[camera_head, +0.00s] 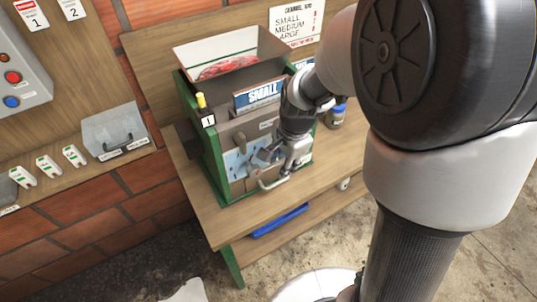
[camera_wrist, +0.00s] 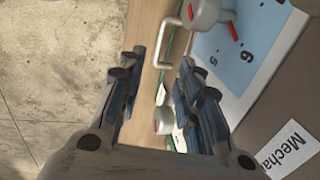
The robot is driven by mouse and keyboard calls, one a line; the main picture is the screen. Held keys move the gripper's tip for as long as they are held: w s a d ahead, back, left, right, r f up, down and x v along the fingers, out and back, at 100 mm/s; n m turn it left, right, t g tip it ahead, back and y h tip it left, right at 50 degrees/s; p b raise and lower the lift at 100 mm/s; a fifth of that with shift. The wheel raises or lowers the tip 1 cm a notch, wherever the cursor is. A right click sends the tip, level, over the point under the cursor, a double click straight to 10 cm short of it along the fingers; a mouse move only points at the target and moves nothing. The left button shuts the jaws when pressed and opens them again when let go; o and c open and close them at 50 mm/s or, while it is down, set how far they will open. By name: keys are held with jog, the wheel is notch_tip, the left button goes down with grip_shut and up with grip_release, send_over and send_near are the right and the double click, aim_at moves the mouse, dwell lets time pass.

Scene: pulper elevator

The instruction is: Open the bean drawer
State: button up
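A green-framed pulper machine (camera_head: 215,150) stands on a wooden table, with red fruit in its top hopper. A pale bar handle (camera_head: 270,183) sticks out low on its front; a pale bent handle (camera_wrist: 164,42) shows in the wrist view ahead of the fingers. I cannot tell for certain where the drawer's edges are, as my arm covers part of the front. My gripper (camera_head: 272,156) is close to the machine's front, above the bar handle. In the wrist view, my gripper (camera_wrist: 158,78) is open, with nothing between its fingertips.
A blue dial panel (camera_wrist: 255,45) with a grey, red-tipped knob (camera_wrist: 205,12) lies beside the handle. A jar (camera_head: 336,117) stands right of the machine. Floor in front is mostly clear.

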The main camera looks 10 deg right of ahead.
aim_at(275, 184)
jog(key=f+b, duration=0.1)
jog(key=f, duration=0.3)
jog(key=w+f+b, duration=0.1)
jog(key=f, duration=0.3)
jog(key=w+a+f+b, duration=0.1)
jog(key=f+b, duration=0.1)
jog(key=f, duration=0.2)
jog(key=shift+w+f, duration=0.2)
jog(key=shift+f, duration=0.2)
jog(key=shift+c, duration=0.3)
grip_shut()
